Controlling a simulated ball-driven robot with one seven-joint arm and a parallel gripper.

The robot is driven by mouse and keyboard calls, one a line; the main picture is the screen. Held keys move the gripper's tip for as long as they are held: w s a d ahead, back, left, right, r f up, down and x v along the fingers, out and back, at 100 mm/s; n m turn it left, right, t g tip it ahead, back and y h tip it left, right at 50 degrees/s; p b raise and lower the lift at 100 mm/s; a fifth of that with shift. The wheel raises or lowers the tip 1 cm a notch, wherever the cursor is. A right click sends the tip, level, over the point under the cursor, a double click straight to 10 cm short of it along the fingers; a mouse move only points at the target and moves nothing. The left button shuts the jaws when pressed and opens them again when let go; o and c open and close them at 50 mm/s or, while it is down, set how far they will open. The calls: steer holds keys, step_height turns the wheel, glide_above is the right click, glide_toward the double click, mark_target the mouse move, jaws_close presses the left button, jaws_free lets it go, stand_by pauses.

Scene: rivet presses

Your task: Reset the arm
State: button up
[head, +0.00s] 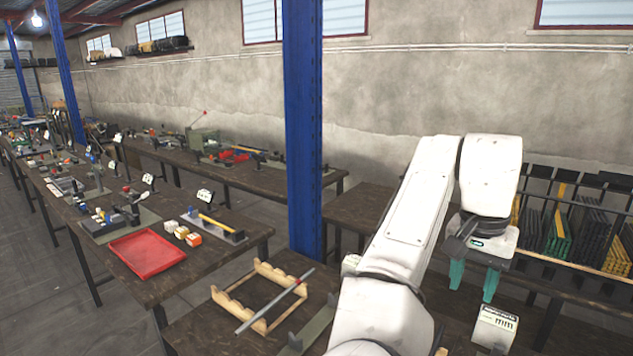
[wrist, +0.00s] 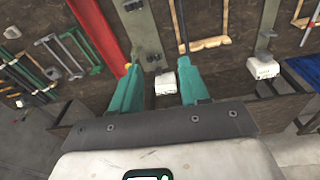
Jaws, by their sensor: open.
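My white arm reaches up from the lower right of the head view and bends down at the wrist. My gripper (head: 472,282) hangs from it with two teal fingers, pointing down, apart and empty. In the wrist view my gripper (wrist: 153,75) also shows its teal fingers spread with nothing held between them. A white labelled block (head: 494,328) stands to the right of the fingers in the head view, apart from them.
A blue post (head: 303,130) stands left of my arm. A wooden rack (head: 262,296) with a grey rod lies on the near bench. A red tray (head: 146,254) sits on the left bench. Shelves with bars (head: 560,235) stand at right. Floor (head: 110,335) shows at lower left.

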steer(key=s+d+f+n+t+h, duration=0.1)
steer(key=s+d+f+t+h, duration=0.1)
steer(key=s+d+f, duration=0.4)
steer(key=s+d+f+n+t+h, duration=0.1)
steer(key=s+d+f+h, duration=0.15)
steer(key=d+f, duration=0.6)
steer(key=s+a+f+n+t+y, duration=0.1)
steer(key=s+a+f+n+y, duration=0.2)
steer(key=s+a+f, duration=0.55)
steer(key=s+a+f+n+t+y, duration=0.1)
steer(key=s+a+f+n+y, duration=0.35)
steer(key=s, duration=0.65)
steer(key=s+f+m+g+h+b, duration=0.15)
steer(key=s+f+b, duration=0.35)
steer(key=f+b, duration=1.35)
steer(key=s+f+g+h+b, duration=0.1)
steer(key=s+f+g+b, duration=0.3)
steer(key=f+b, duration=1.5)
step_height(320, 180, up, 14)
steer(key=p, duration=2)
steer(key=shift+s+r+t+p, duration=0.25)
steer(key=shift+s+t+p, duration=0.1)
steer(key=shift+t+p, duration=0.1)
steer(key=shift+y, duration=0.25)
